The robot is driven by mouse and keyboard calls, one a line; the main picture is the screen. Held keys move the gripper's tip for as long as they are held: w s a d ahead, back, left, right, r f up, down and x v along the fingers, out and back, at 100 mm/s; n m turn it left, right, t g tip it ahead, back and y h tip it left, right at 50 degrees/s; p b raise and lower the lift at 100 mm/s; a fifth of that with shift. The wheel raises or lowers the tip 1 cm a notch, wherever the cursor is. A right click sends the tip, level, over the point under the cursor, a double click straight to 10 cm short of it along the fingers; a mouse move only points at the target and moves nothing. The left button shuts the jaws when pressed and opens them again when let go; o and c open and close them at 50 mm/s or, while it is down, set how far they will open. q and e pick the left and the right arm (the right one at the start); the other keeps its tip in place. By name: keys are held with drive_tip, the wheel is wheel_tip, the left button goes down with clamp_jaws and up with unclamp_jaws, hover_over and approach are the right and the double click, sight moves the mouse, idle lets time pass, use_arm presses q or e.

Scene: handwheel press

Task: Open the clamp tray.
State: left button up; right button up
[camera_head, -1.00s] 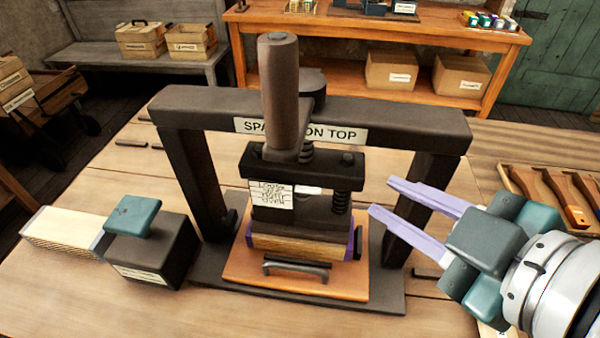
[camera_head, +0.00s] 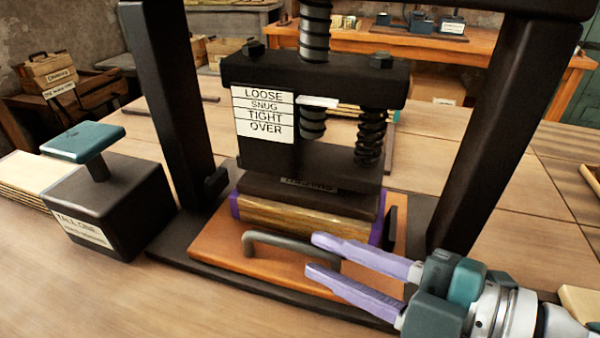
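The clamp tray (camera_head: 215,245) is an orange-brown wooden board on the dark base of the press. A grey bar handle (camera_head: 262,240) stands on its front part. A wooden block (camera_head: 300,218) with purple ends sits on the tray, under the dark pressing plate (camera_head: 310,190). My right gripper (camera_head: 312,254) comes in from the right. Its two lilac fingers are apart and overlap the right end of the handle in the picture. I cannot tell whether they touch it. My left gripper is out of view.
The dark press frame posts (camera_head: 172,100) rise on both sides. A scale label (camera_head: 263,115) reads LOOSE, SNUG, TIGHT, OVER; a white pointer (camera_head: 318,101) is near LOOSE and SNUG. A dark box (camera_head: 110,205) with a teal-topped post stands left. The front-left table is clear.

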sight(313, 252)
drive_tip(key=x, duration=0.4)
drive_tip(key=shift+w+a, duration=0.1)
drive_tip(key=shift+w, duration=0.05)
clamp_jaws()
idle(1.3)
